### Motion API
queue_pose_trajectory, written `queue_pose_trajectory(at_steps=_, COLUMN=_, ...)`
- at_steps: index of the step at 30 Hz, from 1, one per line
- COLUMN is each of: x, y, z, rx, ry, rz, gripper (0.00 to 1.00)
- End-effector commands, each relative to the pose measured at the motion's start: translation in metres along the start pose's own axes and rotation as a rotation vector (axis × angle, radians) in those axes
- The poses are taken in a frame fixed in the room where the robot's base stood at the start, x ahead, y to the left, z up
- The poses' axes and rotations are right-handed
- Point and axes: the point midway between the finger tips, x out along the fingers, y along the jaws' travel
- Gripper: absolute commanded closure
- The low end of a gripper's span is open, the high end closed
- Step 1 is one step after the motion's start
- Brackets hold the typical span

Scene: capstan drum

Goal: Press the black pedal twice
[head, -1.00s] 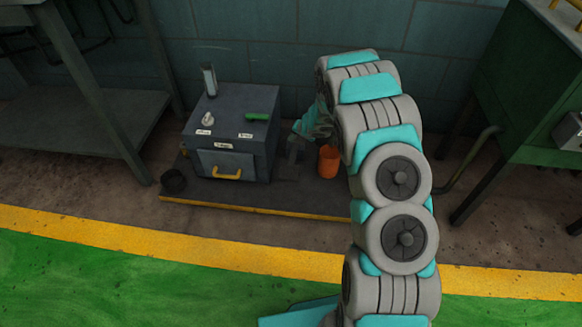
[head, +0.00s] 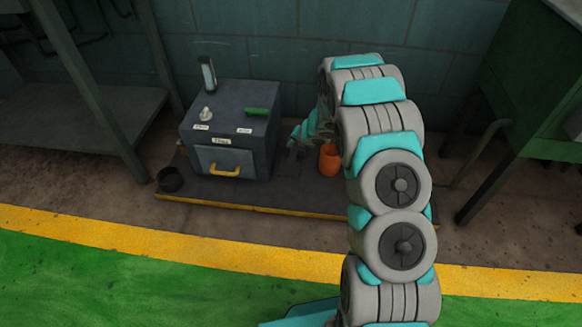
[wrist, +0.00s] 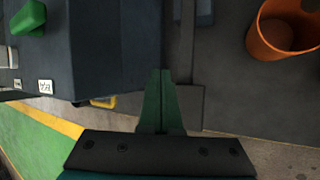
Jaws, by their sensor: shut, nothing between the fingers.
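In the wrist view a flat dark plate, which looks like the black pedal (wrist: 193,107), sits at the end of a thin bar beside the dark box (wrist: 112,45). My gripper (wrist: 167,73) is shut and empty. Its green fingers overlap the plate's left edge in the picture; I cannot tell whether they touch it. In the head view my gripper (head: 292,150) is low, just right of the dark box (head: 230,125), and the pedal cannot be made out there.
An orange cup (head: 329,160) stands right of my gripper; it also shows in the wrist view (wrist: 283,30). The box has a yellow handle (head: 224,171), a green grip (head: 262,112) and a lever on top. A black round cup (head: 170,180) stands at its left.

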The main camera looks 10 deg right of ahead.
Motion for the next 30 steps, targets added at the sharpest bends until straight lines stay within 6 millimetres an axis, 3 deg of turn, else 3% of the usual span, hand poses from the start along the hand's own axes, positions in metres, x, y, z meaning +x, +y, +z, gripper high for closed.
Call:
queue_pose_trajectory(at_steps=1, x=0.01, y=-0.006, z=-0.005, rx=0.002, ry=0.0, rz=0.001, gripper=1.0)
queue_pose_trajectory(at_steps=10, x=0.03, y=-0.021, z=-0.019, rx=-0.002, ry=-0.003, rz=0.001, gripper=1.0)
queue_pose_trajectory(at_steps=30, x=0.032, y=-0.023, z=-0.022, rx=-0.001, ry=-0.003, rz=0.0, gripper=1.0)
